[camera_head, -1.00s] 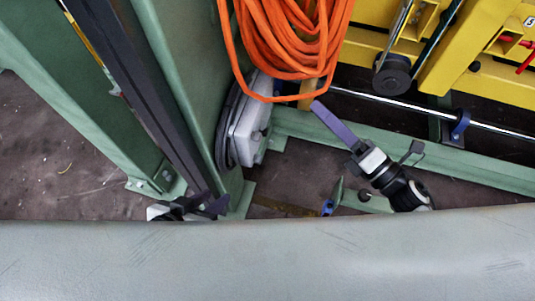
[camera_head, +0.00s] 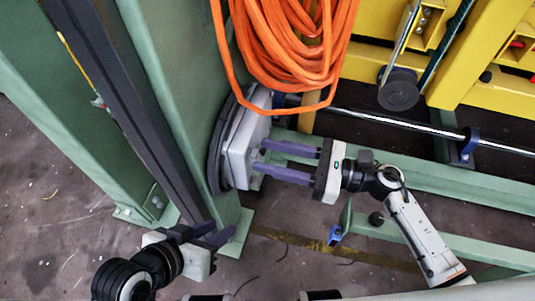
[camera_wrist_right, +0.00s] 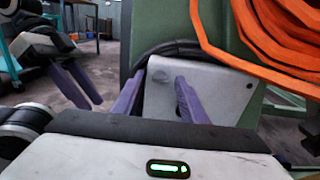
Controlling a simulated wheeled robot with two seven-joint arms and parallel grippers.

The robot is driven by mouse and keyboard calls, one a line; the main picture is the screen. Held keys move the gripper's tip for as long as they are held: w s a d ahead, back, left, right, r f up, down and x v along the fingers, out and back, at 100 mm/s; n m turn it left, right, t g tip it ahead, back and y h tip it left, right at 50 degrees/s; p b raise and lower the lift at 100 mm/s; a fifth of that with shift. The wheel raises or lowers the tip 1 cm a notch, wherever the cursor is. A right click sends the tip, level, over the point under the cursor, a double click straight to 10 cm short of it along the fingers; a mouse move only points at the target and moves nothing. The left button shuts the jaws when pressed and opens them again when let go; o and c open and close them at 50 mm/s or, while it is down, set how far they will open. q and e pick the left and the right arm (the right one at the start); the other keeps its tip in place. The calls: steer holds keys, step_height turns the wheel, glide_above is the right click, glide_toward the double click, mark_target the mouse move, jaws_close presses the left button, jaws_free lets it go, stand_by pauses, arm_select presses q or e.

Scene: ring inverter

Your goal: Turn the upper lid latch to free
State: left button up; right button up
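A pale grey lidded box (camera_head: 239,151) is mounted on the side of the green post. Its pale face also shows in the right wrist view (camera_wrist_right: 208,85), with a small round feature near its upper right corner; I cannot tell whether this is the upper lid latch. My right gripper (camera_head: 259,156) is open, its two purple fingers pointing left at the box. In the right wrist view its fingers (camera_wrist_right: 160,95) stand apart in front of the box; contact cannot be made out. My left gripper (camera_head: 220,232) is open and empty, low beside the post's foot.
A coil of orange cable (camera_head: 290,45) hangs just above the box. The green post (camera_head: 170,70) stands to its left. A metal rod (camera_head: 400,122) and green floor beams (camera_head: 440,180) run to the right, with a yellow frame (camera_head: 480,75) behind.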

steer(key=shift+w+a, duration=0.15)
steer(key=shift+a, duration=0.35)
jaws_close()
